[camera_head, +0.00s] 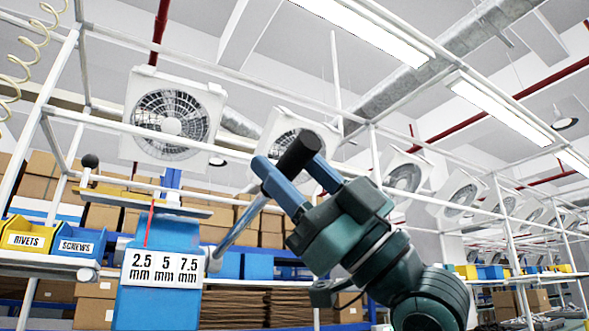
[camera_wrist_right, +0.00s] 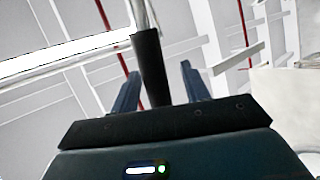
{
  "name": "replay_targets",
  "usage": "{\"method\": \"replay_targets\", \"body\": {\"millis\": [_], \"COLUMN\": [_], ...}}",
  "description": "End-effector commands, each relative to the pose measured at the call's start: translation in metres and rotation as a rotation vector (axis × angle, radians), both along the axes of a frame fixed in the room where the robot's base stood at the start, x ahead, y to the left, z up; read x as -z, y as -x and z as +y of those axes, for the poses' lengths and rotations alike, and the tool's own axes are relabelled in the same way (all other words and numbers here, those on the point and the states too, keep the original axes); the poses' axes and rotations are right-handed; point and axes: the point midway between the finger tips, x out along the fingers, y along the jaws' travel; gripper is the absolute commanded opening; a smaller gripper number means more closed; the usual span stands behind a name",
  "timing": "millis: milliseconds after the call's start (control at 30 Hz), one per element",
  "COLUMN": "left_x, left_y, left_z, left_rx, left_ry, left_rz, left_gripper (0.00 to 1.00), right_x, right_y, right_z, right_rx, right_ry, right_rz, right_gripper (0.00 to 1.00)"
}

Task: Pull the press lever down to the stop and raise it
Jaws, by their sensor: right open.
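The press lever is a grey metal rod (camera_head: 240,234) with a black cylindrical handle (camera_head: 299,152) at its upper end. It slants up to the right from the blue press (camera_head: 157,304), which carries a "2.5 5 7.5 mm" label. My right gripper (camera_head: 284,165) is open, with its two blue fingers at the black handle, one on either side. In the right wrist view the handle (camera_wrist_right: 151,68) stands between the open fingers (camera_wrist_right: 160,85), with visible gaps. My left gripper is not seen.
Yellow RIVETS (camera_head: 27,239) and blue SCREWS (camera_head: 78,246) bins sit on a shelf left of the press. A black-knobbed post (camera_head: 89,161) stands near the press top. White frame bars and fans (camera_head: 172,114) are behind. Cardboard boxes (camera_head: 97,290) fill the racks.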

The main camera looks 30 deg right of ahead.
Motion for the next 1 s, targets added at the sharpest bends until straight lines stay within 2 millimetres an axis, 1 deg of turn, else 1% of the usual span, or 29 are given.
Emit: {"method": "replay_targets", "body": {"millis": [133,233,500,600,700,833,1000], "left_x": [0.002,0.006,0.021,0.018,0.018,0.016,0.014], "left_y": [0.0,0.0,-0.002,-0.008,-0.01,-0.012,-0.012], "left_z": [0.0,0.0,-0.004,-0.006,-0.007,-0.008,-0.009], "left_rx": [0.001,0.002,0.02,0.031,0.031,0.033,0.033], "left_ry": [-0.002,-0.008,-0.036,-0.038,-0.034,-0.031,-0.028], "left_rz": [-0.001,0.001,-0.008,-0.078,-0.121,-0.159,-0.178], "left_gripper": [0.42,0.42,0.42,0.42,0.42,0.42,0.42], "right_x": [0.005,0.017,0.066,0.08,0.091,0.097,0.099], "right_y": [0.001,0.006,0.027,0.034,0.04,0.044,0.047], "right_z": [-0.004,-0.012,-0.046,-0.057,-0.065,-0.071,-0.074], "right_rx": [0.002,0.005,0.008,0.007,0.005,0.002,0.0], "right_ry": [-0.002,0.0,0.004,0.003,0.002,0.0,0.001], "right_rz": [0.002,0.001,0.005,0.004,0.003,0.002,0.001], "right_gripper": [0.46,0.46,0.46,0.46,0.46,0.46,0.46]}}
